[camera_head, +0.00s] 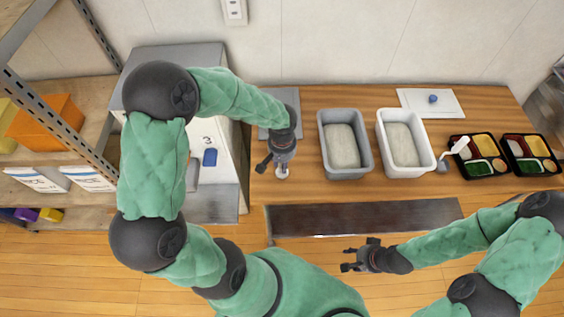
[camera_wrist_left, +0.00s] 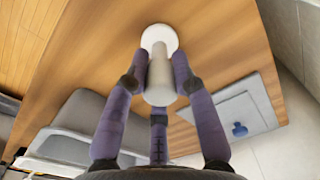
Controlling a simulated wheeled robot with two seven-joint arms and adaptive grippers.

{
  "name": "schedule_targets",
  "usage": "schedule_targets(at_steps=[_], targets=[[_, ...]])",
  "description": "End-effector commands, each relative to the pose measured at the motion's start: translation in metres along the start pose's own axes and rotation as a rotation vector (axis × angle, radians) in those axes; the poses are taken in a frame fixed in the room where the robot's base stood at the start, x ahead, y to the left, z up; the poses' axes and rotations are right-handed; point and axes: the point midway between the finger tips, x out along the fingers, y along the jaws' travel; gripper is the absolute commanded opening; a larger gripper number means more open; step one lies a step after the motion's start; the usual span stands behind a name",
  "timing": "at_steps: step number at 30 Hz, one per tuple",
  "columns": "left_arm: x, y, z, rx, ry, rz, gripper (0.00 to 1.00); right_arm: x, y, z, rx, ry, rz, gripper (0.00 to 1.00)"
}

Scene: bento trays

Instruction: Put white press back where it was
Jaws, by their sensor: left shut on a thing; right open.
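The white press (camera_wrist_left: 160,78), a pale cylinder with a round white disc at one end, is between the purple fingers of my left gripper (camera_wrist_left: 158,82), which is shut on it. In the head view, a small pale part of the press (camera_head: 282,173) shows under my left gripper (camera_head: 279,160), over the left end of the wooden table. I cannot tell whether the disc touches the table. My right gripper (camera_head: 361,256) is open and empty, in front of the table on the right side.
A grey mat (camera_head: 275,107) lies at the back left; in the wrist view a blue object (camera_wrist_left: 239,129) sits on it. A grey bin (camera_head: 345,173) and white bin (camera_head: 420,172) hold rice-like filling. Bento trays (camera_head: 487,176) and a white board (camera_head: 412,96) are right.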

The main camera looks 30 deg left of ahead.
Motion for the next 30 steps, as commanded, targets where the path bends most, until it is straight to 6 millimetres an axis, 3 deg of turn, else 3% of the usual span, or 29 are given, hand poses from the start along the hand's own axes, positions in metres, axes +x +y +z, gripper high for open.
schedule_targets(at_steps=[1,2,4,17,30], targets=[[0.003,0.0,0.0,0.0,0.0,0.0,0.0,0.003,0.001,0.0,0.0,0.0,0.0,0.45],[0.002,0.0,0.0,0.0,0.0,0.0,0.32,0.002,0.001,0.0,0.0,0.0,0.0,0.45],[0.002,0.0,0.0,0.0,0.0,0.0,0.5,0.002,0.001,0.0,0.0,0.0,0.0,0.45],[-0.003,0.0,0.0,0.0,0.0,0.0,0.5,-0.002,-0.001,0.0,0.0,0.0,0.0,0.45],[-0.083,0.0,-0.001,0.0,0.004,0.001,0.5,-0.019,-0.007,0.001,0.0,0.0,0.0,0.45]])
